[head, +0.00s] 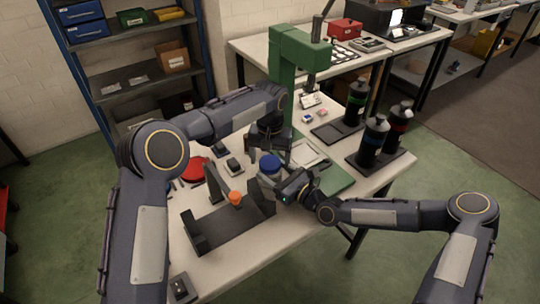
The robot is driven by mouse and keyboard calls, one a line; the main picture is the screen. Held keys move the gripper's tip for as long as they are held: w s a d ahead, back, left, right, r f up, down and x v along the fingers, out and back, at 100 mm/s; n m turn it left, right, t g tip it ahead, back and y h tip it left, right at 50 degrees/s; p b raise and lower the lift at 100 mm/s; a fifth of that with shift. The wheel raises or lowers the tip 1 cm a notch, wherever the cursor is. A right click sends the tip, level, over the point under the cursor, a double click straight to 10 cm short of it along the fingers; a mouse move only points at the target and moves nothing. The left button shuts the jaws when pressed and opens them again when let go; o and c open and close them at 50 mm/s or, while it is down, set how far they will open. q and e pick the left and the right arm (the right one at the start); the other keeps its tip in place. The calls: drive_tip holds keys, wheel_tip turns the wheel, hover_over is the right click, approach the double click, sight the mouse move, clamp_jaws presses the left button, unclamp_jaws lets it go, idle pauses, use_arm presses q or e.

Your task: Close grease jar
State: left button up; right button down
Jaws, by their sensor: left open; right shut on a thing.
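The grease jar (267,179) has a pale body and stands upright near the middle of the table. A blue lid (269,163) sits on top of it; I cannot tell how tightly it is seated. My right gripper (279,187) comes from the right and is shut on the jar's body, hiding part of its right side. My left gripper (268,156) points down just above and behind the blue lid. It is open, with its fingers apart and nothing visibly held between them.
A dark fixture (232,232) with an orange-topped piece (235,198) stands in front of the jar. A green press (284,75) rises behind. Several dark bottles (374,138) stand on trays at right. A red round thing (197,168) lies at left.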

use_arm(q)
drive_tip(key=c, duration=1.1)
drive_tip(key=shift+o, duration=0.2)
drive_tip(key=shift+m, duration=0.9)
drive_tip(key=o, duration=1.1)
drive_tip(key=shift+o, duration=0.2)
wheel_tip(320, 180, up, 12)
